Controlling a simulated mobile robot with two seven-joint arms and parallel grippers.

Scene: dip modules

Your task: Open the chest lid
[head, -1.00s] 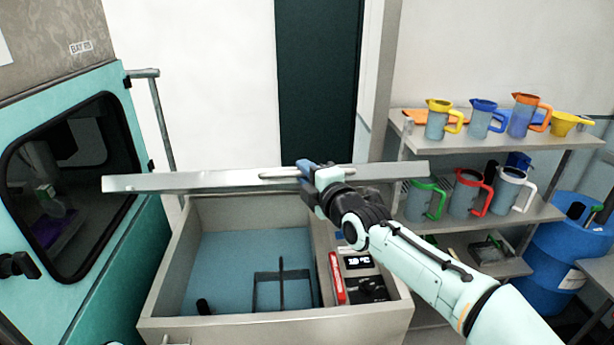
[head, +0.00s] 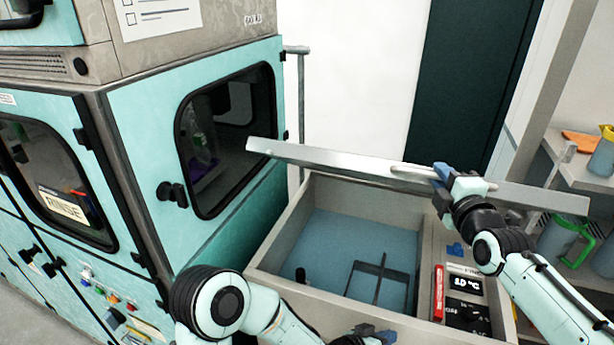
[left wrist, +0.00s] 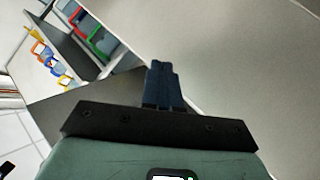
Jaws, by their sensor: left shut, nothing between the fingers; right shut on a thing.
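The chest (head: 285,290) is an open-topped grey box with a blue interior and a dark divider frame inside. Its lid (head: 320,158) is raised, seen nearly edge-on as a long pale slab above the back of the chest. My right gripper (head: 440,174) is shut on the bar handle (head: 408,173) along the lid's edge. My left gripper (head: 378,334) is low at the chest's front, partly cut off by the frame; in the left wrist view its blue fingers (left wrist: 162,85) are together and empty, by a plain pale surface.
A teal cabinet (head: 135,150) with dark windows and knobs stands left of the chest. A control panel with a display (head: 466,284) is on the chest's right side. Shelves with jugs (head: 563,240) stand at the right. Pale wall and a dark panel are behind.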

